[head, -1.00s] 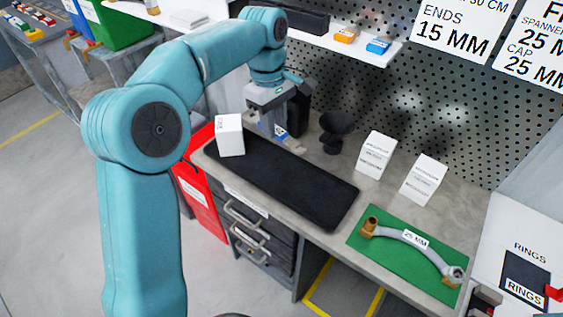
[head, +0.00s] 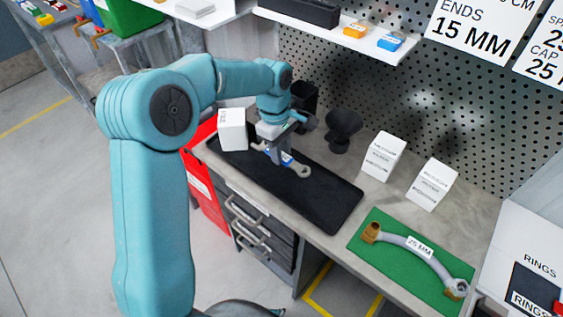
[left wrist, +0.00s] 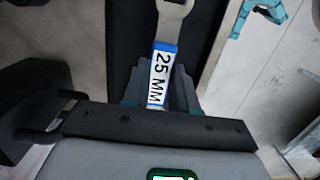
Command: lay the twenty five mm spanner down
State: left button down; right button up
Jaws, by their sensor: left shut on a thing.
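The spanner (head: 301,169) is grey with a blue-edged white label. In the left wrist view the label on the spanner (left wrist: 163,76) reads 25 MM. My left gripper (head: 277,153) is shut on it around the label, and the spanner's ring end points to the right over the black mat (head: 324,201). The spanner is low over the mat; I cannot tell whether it touches. The left wrist view shows the fingers of my left gripper (left wrist: 158,85) on either side of the label. My right gripper is not in view.
A white box (head: 232,129) stands close left of my gripper, and a dark funnel-like stand (head: 342,130) behind. Two white boxes stand at the back right. A green mat (head: 376,260) holds a curved pipe labelled 25 MM (head: 420,247). The black mat's front right part is clear.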

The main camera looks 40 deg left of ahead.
aim_at(281, 171)
pick_arm(q)
jog(key=shift+w+f, duration=0.1)
jog(key=shift+f, duration=2.5)
jog(key=shift+f, duration=0.1)
jog(key=c, duration=0.9)
grip_release()
jog(key=r, duration=0.4)
jog(key=a+r, duration=0.1)
jog(key=r, duration=0.7)
jog(key=shift+a+r, duration=0.15)
jog(key=shift+a, duration=0.05)
